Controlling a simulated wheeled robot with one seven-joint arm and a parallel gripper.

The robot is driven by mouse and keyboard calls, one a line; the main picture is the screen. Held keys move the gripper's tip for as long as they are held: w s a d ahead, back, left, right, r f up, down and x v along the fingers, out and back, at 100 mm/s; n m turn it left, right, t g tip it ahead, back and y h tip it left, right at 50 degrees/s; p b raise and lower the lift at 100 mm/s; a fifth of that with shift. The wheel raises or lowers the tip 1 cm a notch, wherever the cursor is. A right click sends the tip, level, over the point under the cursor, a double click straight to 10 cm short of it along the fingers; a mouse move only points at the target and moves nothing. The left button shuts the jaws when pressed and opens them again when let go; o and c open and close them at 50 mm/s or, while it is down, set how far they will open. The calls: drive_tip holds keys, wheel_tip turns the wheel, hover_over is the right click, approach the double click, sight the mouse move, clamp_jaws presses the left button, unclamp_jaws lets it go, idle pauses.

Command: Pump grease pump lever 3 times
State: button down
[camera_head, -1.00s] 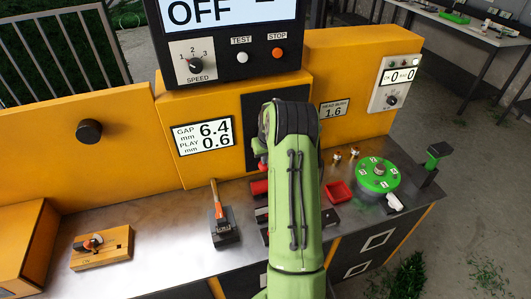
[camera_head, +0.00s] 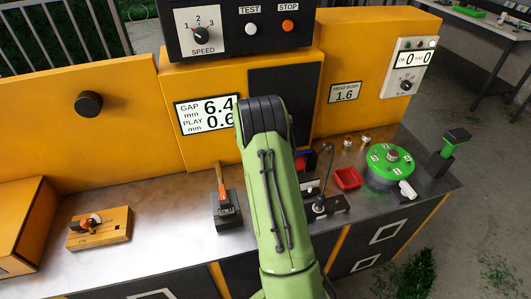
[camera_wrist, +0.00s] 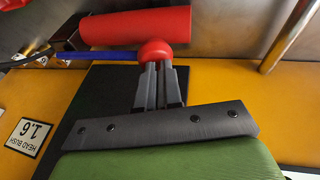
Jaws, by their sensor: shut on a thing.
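The grease pump shows in the wrist view as a red cylinder (camera_wrist: 135,29) with a blue lever rod (camera_wrist: 95,56) beside it. The rod ends in a red ball knob (camera_wrist: 156,51). My gripper (camera_wrist: 157,66) is shut on this red knob, its two grey fingers close together. In the head view my green arm reaches over the bench and hides the gripper and the knob. Only a small red and blue part of the pump (camera_head: 300,163) shows just right of the arm.
A black stand with a curved hose (camera_head: 322,206) is right of the arm. A red tray (camera_head: 348,178) and a green round dial fixture (camera_head: 385,160) stand further right. An orange-handled tool in a black block (camera_head: 227,209) is left. The bench's left middle is clear.

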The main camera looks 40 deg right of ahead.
drive_tip(key=shift+s+a+f, duration=0.2)
drive_tip(key=shift+s+f, duration=0.05)
drive_tip(key=shift+f, duration=0.25)
drive_tip(key=w+p+v, duration=0.2)
drive_tip(key=v, duration=1.2)
drive_tip(key=shift+r+p, duration=0.4)
drive_tip(key=shift+r, duration=0.05)
drive_tip(key=shift+w, duration=0.1)
